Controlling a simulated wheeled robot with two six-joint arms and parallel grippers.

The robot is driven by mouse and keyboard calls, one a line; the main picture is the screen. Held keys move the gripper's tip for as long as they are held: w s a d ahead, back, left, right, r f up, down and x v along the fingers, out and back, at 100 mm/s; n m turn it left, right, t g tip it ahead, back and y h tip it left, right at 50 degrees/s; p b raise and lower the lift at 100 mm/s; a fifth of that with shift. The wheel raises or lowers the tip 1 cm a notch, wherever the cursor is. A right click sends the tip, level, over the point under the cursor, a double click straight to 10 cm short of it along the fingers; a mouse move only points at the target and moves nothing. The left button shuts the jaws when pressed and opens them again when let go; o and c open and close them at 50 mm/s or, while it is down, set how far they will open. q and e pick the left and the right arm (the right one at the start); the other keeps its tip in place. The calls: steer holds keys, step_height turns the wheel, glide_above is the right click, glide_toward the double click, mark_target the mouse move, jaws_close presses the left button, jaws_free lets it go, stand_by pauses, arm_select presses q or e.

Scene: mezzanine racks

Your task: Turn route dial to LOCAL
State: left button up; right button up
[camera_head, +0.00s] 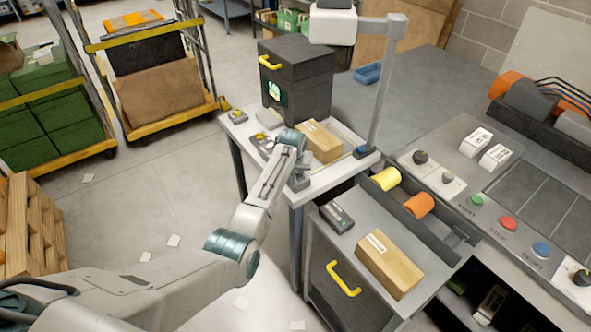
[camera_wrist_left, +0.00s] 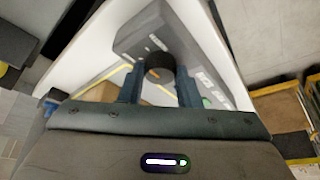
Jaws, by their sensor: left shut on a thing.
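The route dial (camera_wrist_left: 160,66) is a round black knob with an orange mark, on a grey control box (camera_wrist_left: 148,38) with white labels and a small green light. In the left wrist view my left gripper (camera_wrist_left: 158,86) has one finger on each side of the knob and is shut on it. The orange mark points toward the gripper's palm side. The label wording is too blurred to read. In the head view my left gripper (camera_head: 299,177) is low over the near part of the white table (camera_head: 318,186), and the dial is not clearly visible there. My right gripper is not in view.
A cardboard box (camera_head: 318,142) and a dark bin with a yellow handle (camera_head: 296,77) stand on the white table, with a grey post (camera_head: 385,90) at its right. A console (camera_head: 492,183) with knobs and coloured buttons is at the right.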

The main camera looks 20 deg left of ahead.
arm_select(q)
steer(key=shift+d+n+y, duration=0.1)
steer(key=shift+n+y, duration=0.4)
steer(key=shift+n, duration=0.7)
steer(key=shift+f+n+y+b, duration=0.1)
steer(key=shift+n+y+b, duration=0.25)
steer(key=shift+n, duration=0.55)
steer(key=n+g+y+b, duration=0.1)
steer(key=n+b, duration=0.1)
steer(key=n, duration=0.1)
steer(key=shift+w+d+f+n, duration=0.1)
steer(key=shift+n, duration=0.2)
steer(key=n+g+b, duration=0.1)
steer(key=n+b, duration=0.3)
steer(key=n+g+y+b, duration=0.1)
steer(key=n+g+b, duration=0.1)
steer(key=n+b, duration=0.1)
steer(key=shift+w+f+n+b, duration=0.15)
steer(key=shift+n+b, duration=0.25)
steer(key=shift+b, duration=0.5)
steer(key=shift+r+n+g+b, duration=0.25)
steer(key=shift+n+g+b, duration=0.25)
steer(key=shift+n+b, duration=0.6)
